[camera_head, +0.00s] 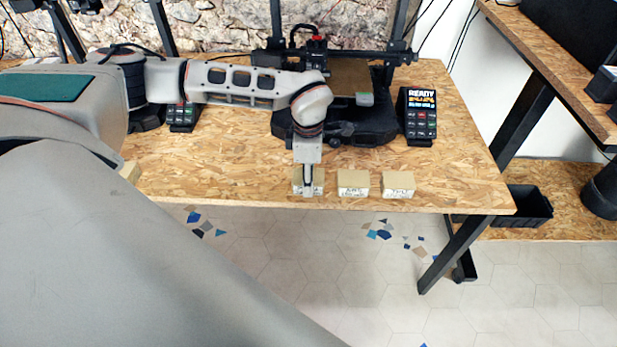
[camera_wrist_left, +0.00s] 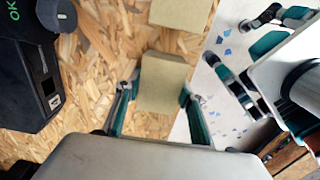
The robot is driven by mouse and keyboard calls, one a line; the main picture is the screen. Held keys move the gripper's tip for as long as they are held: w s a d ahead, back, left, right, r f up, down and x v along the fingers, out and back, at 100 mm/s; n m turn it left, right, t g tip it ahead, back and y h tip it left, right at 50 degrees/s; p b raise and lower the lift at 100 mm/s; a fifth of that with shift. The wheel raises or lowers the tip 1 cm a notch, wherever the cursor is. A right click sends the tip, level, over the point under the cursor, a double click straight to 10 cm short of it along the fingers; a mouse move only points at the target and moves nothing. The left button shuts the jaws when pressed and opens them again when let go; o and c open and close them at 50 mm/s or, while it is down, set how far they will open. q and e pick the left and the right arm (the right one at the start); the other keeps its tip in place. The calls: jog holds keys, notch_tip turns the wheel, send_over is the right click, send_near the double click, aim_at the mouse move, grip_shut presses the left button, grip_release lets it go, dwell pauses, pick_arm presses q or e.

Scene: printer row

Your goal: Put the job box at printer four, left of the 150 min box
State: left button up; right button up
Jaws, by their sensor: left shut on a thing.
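My left gripper (camera_head: 308,182) is shut on a tan job box (camera_head: 298,188), the leftmost of three in a row at the table's front edge. The fingers partly cover its label. In the left wrist view the same box (camera_wrist_left: 163,84) sits between the two fingers. It looks at or close to table level; I cannot tell whether it touches. A middle box (camera_head: 353,184) and a right box (camera_head: 398,185) stand to its right, apart, with labels too small to read surely. My right gripper (camera_wrist_left: 228,44) shows only in the left wrist view, fingers apart and empty.
A black printer (camera_head: 335,125) stands behind the boxes. A control pad reading READY (camera_head: 420,115) is to its right, and another pad (camera_head: 183,115) is to the left. A tan box (camera_head: 130,171) is partly hidden by my arm. The tabletop between them is clear.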

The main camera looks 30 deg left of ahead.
pick_arm(q)
jog(key=o, duration=1.2)
